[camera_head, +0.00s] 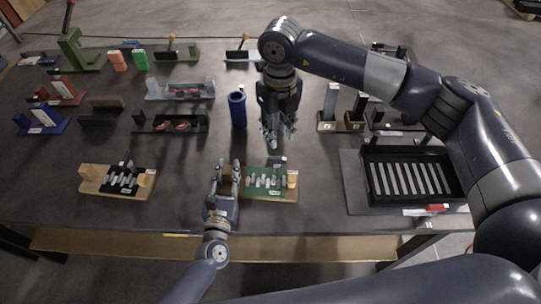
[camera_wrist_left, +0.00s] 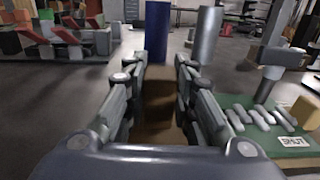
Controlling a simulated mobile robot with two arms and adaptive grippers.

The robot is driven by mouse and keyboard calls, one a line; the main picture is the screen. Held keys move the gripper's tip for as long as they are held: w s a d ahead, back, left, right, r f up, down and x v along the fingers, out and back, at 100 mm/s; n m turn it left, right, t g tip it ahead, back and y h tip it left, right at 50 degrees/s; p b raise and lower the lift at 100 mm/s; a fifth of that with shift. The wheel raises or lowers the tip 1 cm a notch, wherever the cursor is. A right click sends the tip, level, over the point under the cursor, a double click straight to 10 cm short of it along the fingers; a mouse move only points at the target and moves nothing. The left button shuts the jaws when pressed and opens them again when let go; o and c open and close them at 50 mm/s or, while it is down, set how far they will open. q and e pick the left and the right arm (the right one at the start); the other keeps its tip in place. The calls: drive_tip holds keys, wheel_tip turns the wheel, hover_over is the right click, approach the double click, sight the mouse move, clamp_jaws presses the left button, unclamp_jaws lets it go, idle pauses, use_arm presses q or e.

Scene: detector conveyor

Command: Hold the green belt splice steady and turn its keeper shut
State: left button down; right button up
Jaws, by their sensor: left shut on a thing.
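The green belt splice (camera_head: 262,193) lies on the table near the front edge, with a row of grey pins across it. In the left wrist view its green plate (camera_wrist_left: 268,147) is at the right, with a label reading SHUT. Its keeper appears to be the grey block on a dark stem (camera_wrist_left: 272,72) behind the pins. My left gripper (camera_head: 228,167) is shut on the brown wooden block (camera_wrist_left: 158,105) at the splice's left end; the fingers partly hide it. My right gripper (camera_head: 278,140) points down above the table, behind the splice, apart from it; its fingers look open and empty.
A similar black splice on a wooden base (camera_head: 90,184) lies to the left. A blue cylinder (camera_head: 238,110) stands behind the left gripper. A black slatted tray (camera_head: 450,165) is at the right. Several fixtures stand along the back and left. The table between both splices is clear.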

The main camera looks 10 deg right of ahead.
sight(277, 158)
wheel_tip(277, 158, down, 10)
drive_tip(key=n, duration=1)
drive_tip(key=shift+f+n, duration=0.25)
drive_tip(key=shift+n, duration=0.05)
drive_tip(key=shift+c, duration=0.5)
clamp_jaws()
